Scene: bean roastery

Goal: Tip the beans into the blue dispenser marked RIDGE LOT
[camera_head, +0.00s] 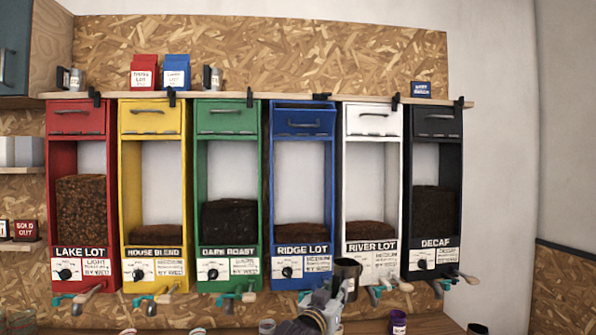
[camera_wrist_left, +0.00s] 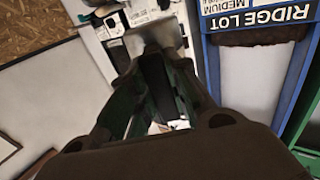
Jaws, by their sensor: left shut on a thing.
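The blue dispenser (camera_head: 331,190) marked RIDGE LOT hangs fourth from the left in the row. Its top flap (camera_head: 305,121) looks tilted outward, unlike its neighbours' flaps. A low bed of brown beans (camera_head: 300,235) shows in its window. It also shows at the right of the left wrist view (camera_wrist_left: 209,75). My left gripper (camera_head: 333,300) is shut on a dark metal cup (camera_head: 347,272), held roughly upright in front of the lower right of the blue dispenser. The cup also shows in the left wrist view (camera_wrist_left: 155,38). Its contents cannot be made out. My right gripper is out of view.
Green (camera_head: 257,180) and white (camera_head: 400,180) dispensers flank the blue one. Handles and spouts stick out below the row. A wooden shelf (camera_head: 225,97) with clamps runs along the top. A purple jar (camera_head: 397,323) stands on the counter below.

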